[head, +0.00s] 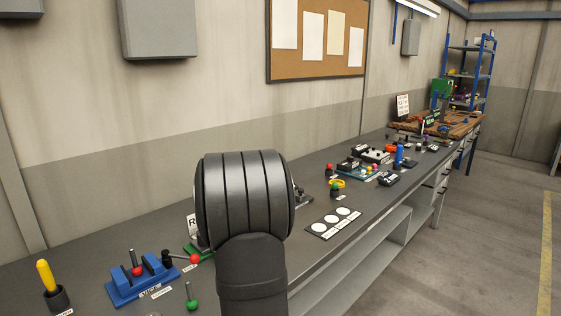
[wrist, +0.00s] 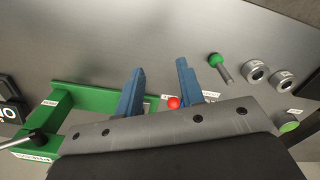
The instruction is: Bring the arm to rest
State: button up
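My gripper (wrist: 160,66) shows in the wrist view with its two blue fingers spread apart over the grey bench. No object is clasped between the fingertips. A red ball knob (wrist: 173,102) shows between the fingers near their bases; I cannot tell how far below them it is. In the head view my dark arm links fill the middle front, and the gripper itself is hidden there.
The wrist view shows a green frame (wrist: 90,92) at left, a green-knobbed pin (wrist: 217,62) and metal rings (wrist: 256,72). In the head view, a blue block (head: 140,285) and a yellow handle (head: 46,277) stand at left. Several small items line the bench (head: 300,255) at right.

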jog(key=s+d+f, duration=0.1)
jog(key=s+d, duration=0.2)
jog(key=d, duration=0.3)
jog(key=w+a+f, duration=0.3)
jog(key=a+f, duration=0.4)
jog(key=a, duration=0.4)
jog(key=shift+a, duration=0.2)
jog(key=shift+w, duration=0.1)
jog(key=o, duration=1)
jog(key=shift+c, duration=0.2)
jog(key=o, duration=0.4)
jog(key=shift+a+r, duration=0.2)
jog(key=shift+o, duration=0.4)
jog(key=s+a+r+m+t, duration=0.1)
jog(key=a+r+m+t, duration=0.2)
jog(key=a+r+m, duration=0.3)
jog(key=shift+s+r+t, duration=0.3)
jog(key=shift+r, duration=0.1)
jog(key=s+a+r+m+t+y, duration=0.2)
jog(key=a+r+m+t, duration=0.1)
jog(key=a+r+m, duration=0.25)
jog(key=d+x, duration=0.1)
jog(key=x, duration=0.8)
jog(key=shift+f, duration=0.25)
